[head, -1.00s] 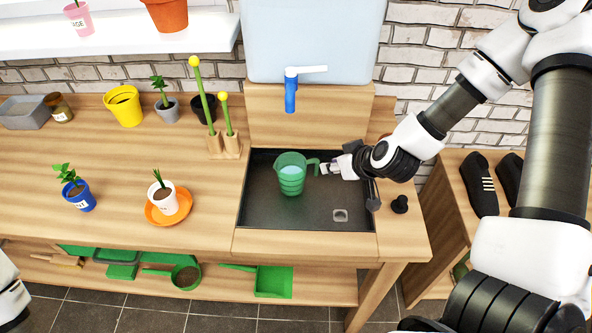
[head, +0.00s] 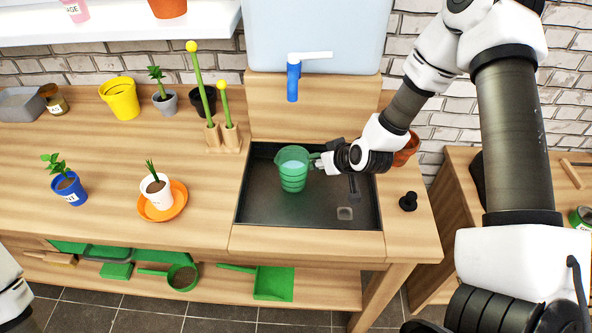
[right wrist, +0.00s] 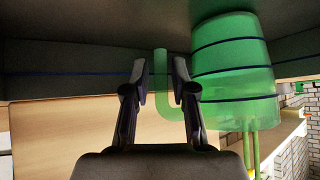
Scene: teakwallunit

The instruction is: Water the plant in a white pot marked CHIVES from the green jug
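The green jug (head: 293,170) stands upright in the dark sink tray, with water inside and its handle to the right. My right gripper (head: 316,163) is at the handle. The right wrist view shows the jug (right wrist: 232,75) upside down, with its handle (right wrist: 160,80) between the open fingers of my right gripper (right wrist: 160,85); a gap shows on each side. The white pot (head: 158,197) with a small green plant stands on an orange saucer (head: 179,207) to the left; its label is not readable. My left gripper is out of view; only part of my left arm shows at lower left.
A blue tap (head: 292,85) hangs above the sink tray (head: 275,213). A blue pot (head: 70,192) stands left of the white one. Yellow-topped tools in a wooden holder (head: 223,140) stand behind. The counter between white pot and sink is clear.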

